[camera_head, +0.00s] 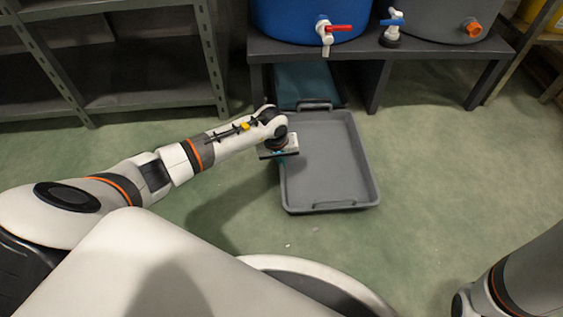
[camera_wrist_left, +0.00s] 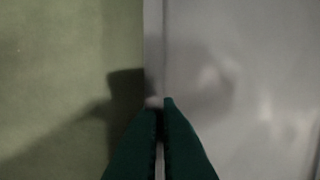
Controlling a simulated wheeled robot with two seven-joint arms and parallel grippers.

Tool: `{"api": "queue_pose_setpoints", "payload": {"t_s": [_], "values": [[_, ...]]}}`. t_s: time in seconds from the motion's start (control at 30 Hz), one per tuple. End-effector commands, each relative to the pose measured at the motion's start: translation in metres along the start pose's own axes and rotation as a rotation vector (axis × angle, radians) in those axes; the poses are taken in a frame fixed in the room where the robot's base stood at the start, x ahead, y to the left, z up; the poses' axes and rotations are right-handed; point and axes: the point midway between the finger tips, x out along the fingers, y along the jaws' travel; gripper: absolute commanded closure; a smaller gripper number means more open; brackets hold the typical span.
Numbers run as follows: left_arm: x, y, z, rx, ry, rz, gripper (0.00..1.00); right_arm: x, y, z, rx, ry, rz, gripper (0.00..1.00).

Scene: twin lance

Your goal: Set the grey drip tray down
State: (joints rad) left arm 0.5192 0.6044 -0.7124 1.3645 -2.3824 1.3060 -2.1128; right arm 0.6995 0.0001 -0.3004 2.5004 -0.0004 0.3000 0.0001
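The grey drip tray (camera_head: 330,165) is a shallow rectangle with raised walls and a handle at each short end. It looks level and empty, at or just above the green floor; I cannot tell whether it touches. My left gripper (camera_head: 279,152) is at its left long wall. In the left wrist view, the dark green fingers (camera_wrist_left: 160,108) are close together on the tray's rim (camera_wrist_left: 154,50), with the tray's inside to the right and floor to the left. The grip itself is partly hidden. My right arm shows at the lower right, but its gripper does not.
A dark bench (camera_head: 400,50) stands behind the tray, with a blue barrel (camera_head: 300,18) and a grey barrel (camera_head: 435,22) with taps on it. A teal panel (camera_head: 303,85) shows underneath. Metal shelving (camera_head: 110,85) is at left. The floor to the right is clear.

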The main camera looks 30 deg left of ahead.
Motion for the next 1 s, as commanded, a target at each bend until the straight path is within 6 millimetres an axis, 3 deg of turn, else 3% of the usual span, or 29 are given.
{"api": "queue_pose_setpoints", "payload": {"t_s": [0.2,0.37,0.67,0.87,1.0], "values": [[0.001,-0.001,0.001,-0.001,-0.002,-0.003,1.00,-0.001,0.000,0.001,0.000,-0.001,0.001,0.65],[0.002,0.000,0.000,-0.001,0.000,0.000,0.75,0.000,0.000,0.001,0.000,-0.001,0.001,0.65],[-0.001,0.000,0.000,0.000,0.000,-0.001,0.75,0.001,0.000,0.000,0.000,-0.001,0.001,0.65],[-0.028,-0.001,0.002,0.000,-0.002,-0.001,0.75,0.020,-0.004,-0.007,0.000,-0.001,0.001,0.65],[-0.059,-0.001,0.002,0.001,-0.003,-0.001,0.75,0.041,-0.008,-0.014,0.000,-0.001,0.001,0.65]]}}
